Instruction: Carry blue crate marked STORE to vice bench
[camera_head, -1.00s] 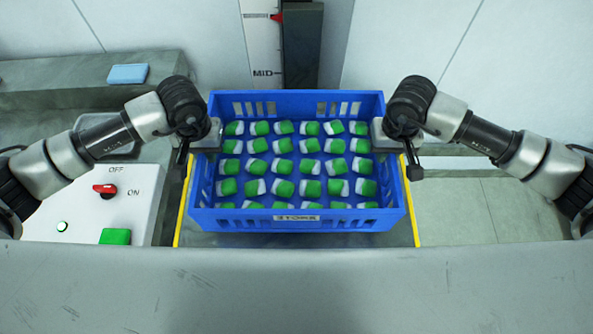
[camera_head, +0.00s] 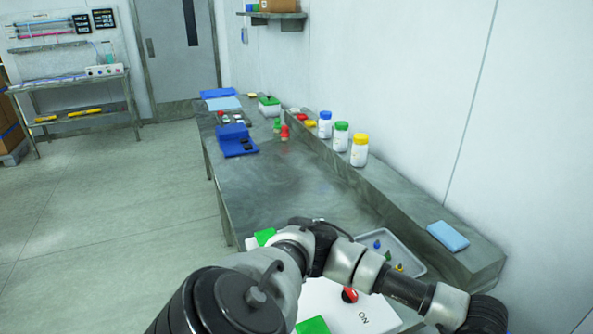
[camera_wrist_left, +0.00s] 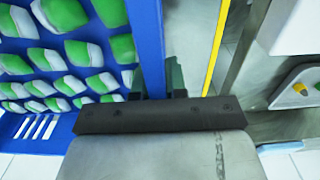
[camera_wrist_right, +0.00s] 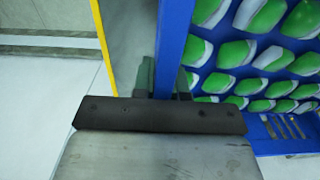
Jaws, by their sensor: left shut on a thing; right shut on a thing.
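The blue crate (camera_wrist_left: 150,40) shows only in the wrist views, with rows of green-and-white pieces (camera_wrist_left: 90,55) inside. My left gripper (camera_wrist_left: 156,78) is shut on one side wall of it. My right gripper (camera_wrist_right: 165,78) is shut on the opposite wall of the crate (camera_wrist_right: 173,35). The crate's STORE label is out of sight. The head view shows parts of my arm but neither the crate nor my fingertips. I cannot make out a vice on any bench.
A switch box (camera_head: 350,305) is near me. A second bench (camera_head: 75,85) stands far left. The floor (camera_head: 120,210) left of the long bench is clear.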

